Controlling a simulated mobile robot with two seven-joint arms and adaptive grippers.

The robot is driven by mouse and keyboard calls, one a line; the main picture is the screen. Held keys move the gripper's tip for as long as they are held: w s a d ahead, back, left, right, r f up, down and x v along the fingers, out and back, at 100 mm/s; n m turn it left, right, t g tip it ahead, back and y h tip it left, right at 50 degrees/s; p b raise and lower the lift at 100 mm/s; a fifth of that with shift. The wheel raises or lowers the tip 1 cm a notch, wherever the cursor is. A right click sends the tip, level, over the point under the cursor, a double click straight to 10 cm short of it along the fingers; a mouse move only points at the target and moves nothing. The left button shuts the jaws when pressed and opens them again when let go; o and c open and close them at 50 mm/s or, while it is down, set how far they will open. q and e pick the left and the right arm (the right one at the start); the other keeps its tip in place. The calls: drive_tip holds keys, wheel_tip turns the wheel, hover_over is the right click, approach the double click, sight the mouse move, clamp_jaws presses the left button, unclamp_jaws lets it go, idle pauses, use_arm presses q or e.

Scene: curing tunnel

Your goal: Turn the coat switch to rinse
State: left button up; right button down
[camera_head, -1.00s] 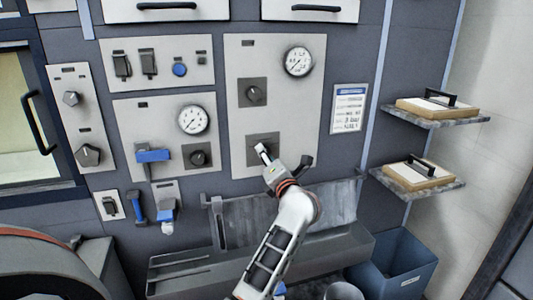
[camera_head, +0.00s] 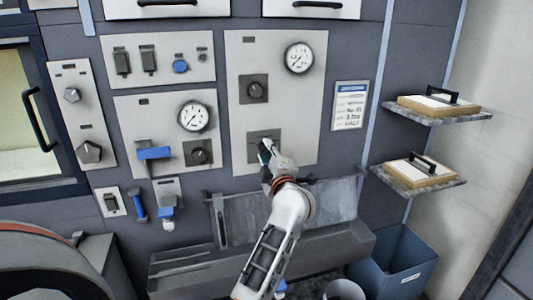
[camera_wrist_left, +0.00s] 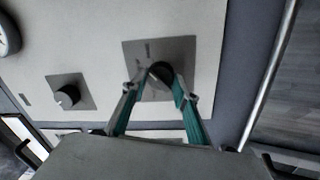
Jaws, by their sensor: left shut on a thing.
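A dark rotary knob (camera_wrist_left: 161,70) sits on a grey square plate (camera_head: 253,156) low on the right-hand control panel (camera_head: 303,120). My left gripper (camera_head: 265,148) is at this plate and hides most of the knob in the head view. In the left wrist view its two teal-lined fingers (camera_wrist_left: 161,82) are closed on the knob, one on each side. The small markings on the plate cannot be read, so I cannot tell which setting the knob points to. My right gripper is not in view.
A similar knob (camera_head: 254,90) and a round gauge (camera_head: 299,58) sit above on the same panel. A blue-handled valve (camera_head: 154,153) and another knob (camera_head: 199,156) are to the left. A grey trough (camera_head: 190,276) juts out below. Shelves (camera_head: 435,113) project at right.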

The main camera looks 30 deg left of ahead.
use_arm(q)
drive_tip(key=shift+m, duration=1.7)
drive_tip(key=shift+o, duration=0.2)
drive_tip(key=o, duration=1.1)
drive_tip(key=shift+v, duration=3.75)
drive_tip(key=shift+a, duration=0.1)
